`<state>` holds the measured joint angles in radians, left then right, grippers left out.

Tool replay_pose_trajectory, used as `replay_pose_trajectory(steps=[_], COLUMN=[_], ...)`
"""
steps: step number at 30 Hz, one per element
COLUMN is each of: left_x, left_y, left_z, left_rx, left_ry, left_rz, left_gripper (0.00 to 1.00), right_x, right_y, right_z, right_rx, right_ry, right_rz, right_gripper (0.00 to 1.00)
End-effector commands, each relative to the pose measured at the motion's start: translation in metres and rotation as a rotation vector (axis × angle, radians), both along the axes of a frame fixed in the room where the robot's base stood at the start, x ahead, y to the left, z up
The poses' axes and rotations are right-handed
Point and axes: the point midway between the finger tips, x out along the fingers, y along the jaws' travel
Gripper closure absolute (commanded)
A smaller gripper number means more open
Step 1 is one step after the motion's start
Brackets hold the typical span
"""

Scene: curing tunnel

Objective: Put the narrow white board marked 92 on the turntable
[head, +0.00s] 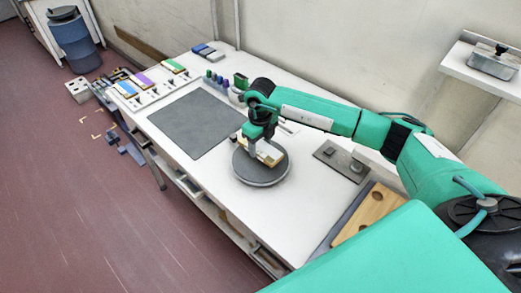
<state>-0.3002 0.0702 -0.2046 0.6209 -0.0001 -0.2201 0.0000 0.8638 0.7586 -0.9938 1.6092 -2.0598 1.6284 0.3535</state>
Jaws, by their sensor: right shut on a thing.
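The turntable (262,177) is a dark grey round disc near the middle of the white table. My right gripper (264,147) is over it, pointing down, and is shut on a narrow pale board (270,157). The board is over the disc; whether it touches the disc cannot be told from here. No marking on the board can be read, and the gripper hides part of it. My left gripper is not in view.
A dark grey mat (195,124) lies left of the turntable. Several coloured blocks stand behind it. A grey plate with knobs (341,160) and a wooden board (370,213) lie to the right.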

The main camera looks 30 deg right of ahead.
Motion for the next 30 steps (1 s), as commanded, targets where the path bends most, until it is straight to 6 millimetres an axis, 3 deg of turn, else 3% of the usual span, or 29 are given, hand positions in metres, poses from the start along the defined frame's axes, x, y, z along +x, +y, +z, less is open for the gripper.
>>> replay_pose_trajectory(steps=[9, 20, 21, 23, 30], left_x=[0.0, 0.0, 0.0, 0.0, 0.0], left_y=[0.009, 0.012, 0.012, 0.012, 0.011], left_z=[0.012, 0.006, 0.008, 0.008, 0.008], left_rx=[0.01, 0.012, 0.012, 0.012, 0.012], left_ry=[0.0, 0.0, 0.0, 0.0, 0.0], left_rz=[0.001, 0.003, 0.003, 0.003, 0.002], left_gripper=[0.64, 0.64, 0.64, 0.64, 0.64], right_x=[-0.001, 0.0, 0.0, 0.0, 0.0], right_y=[0.0, 0.0, 0.0, 0.0, 0.0], right_z=[-0.039, -0.045, -0.043, -0.043, -0.043], right_rx=[-0.001, -0.001, -0.001, -0.001, -0.001], right_ry=[0.002, 0.0, 0.0, 0.0, 0.001], right_rz=[0.0, 0.001, 0.001, 0.001, 0.001], right_gripper=[0.69, 0.69, 0.38, 0.27, 0.24])
